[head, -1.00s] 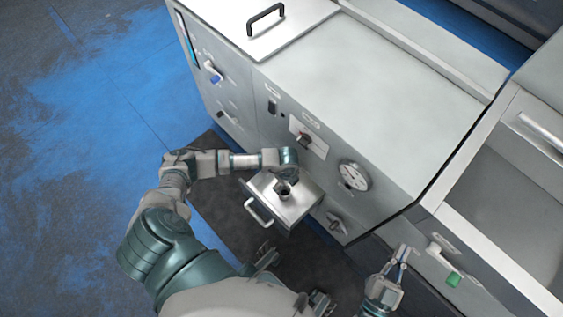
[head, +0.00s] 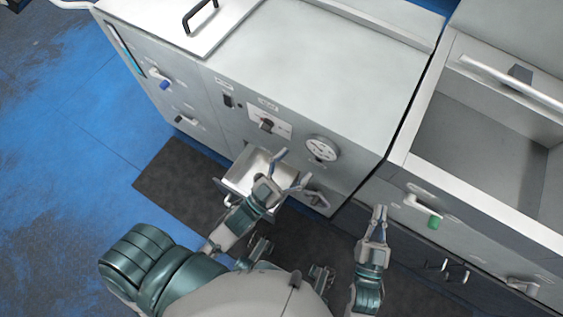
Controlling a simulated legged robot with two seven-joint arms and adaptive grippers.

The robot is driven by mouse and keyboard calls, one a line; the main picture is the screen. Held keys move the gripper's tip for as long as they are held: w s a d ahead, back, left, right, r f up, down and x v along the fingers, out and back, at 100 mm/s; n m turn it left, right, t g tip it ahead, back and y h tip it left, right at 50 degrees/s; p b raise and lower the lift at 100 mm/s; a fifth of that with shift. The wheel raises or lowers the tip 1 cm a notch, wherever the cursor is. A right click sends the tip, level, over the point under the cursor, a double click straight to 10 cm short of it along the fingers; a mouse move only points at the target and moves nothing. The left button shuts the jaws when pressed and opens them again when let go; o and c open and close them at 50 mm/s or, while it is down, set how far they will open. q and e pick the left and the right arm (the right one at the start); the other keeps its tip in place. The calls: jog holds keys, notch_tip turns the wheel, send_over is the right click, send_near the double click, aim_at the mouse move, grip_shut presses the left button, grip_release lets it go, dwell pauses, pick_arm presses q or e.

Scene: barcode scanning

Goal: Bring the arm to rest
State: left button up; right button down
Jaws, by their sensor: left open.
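My left arm reaches up from the bottom of the head view. Its gripper (head: 291,169) is open, with its two fingers spread apart and nothing seen between them. It is over the right part of a small pulled-out metal drawer (head: 236,182) in the front of a grey machine (head: 215,100), and hides part of it. My right gripper (head: 380,209) points up in the picture, in front of the cabinet to the right. Its fingers look close together, and I cannot tell whether they are shut. No object shows in it.
The machine's front carries a dial (head: 322,149), knobs and switches. To the right is a cabinet with an open bin (head: 480,135), a green button (head: 434,222) and handles. A dark mat (head: 180,180) lies on the blue floor, which is clear at the left.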

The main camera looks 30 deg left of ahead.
pick_arm(q)
jog(key=a+f+n+y, duration=0.1)
jog(key=a+f+n+g+y, duration=0.1)
jog(key=a+y, duration=0.1)
jog(key=shift+s+f, duration=0.1)
jog(key=shift+s, duration=0.1)
jog(key=shift+s, duration=0.1)
